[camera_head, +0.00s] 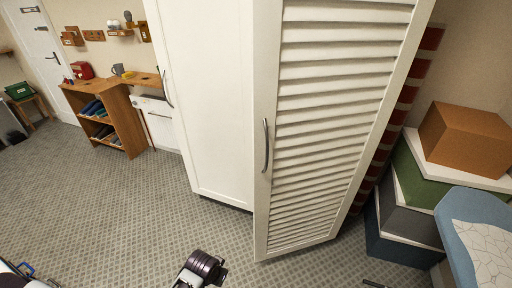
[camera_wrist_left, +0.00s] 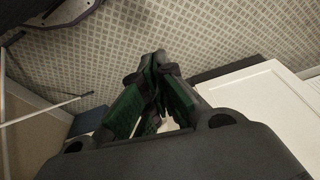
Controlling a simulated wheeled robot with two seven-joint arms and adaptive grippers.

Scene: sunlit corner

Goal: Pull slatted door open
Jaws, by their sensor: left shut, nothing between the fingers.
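The white slatted door (camera_head: 335,100) stands in the middle right of the head view. It is angled outward from the plain white door (camera_head: 215,100) beside it, its handle edge standing forward. Its curved metal handle (camera_head: 265,145) is on its left edge, with nothing touching it. My left gripper (camera_wrist_left: 155,90) shows in the left wrist view, its green-padded fingers drawn together and empty. A white panel (camera_wrist_left: 255,110) lies to its right there; I cannot tell which door it is. A dark arm part of mine shows at the bottom of the head view. My right gripper is not seen.
Stacked boxes (camera_head: 415,215) with an orange-brown box (camera_head: 467,138) on top stand to the right of the slatted door. A blue chair (camera_head: 470,240) is at the lower right. A wooden shelf unit (camera_head: 115,118) stands at the back left. The carpet (camera_head: 110,210) at left is clear.

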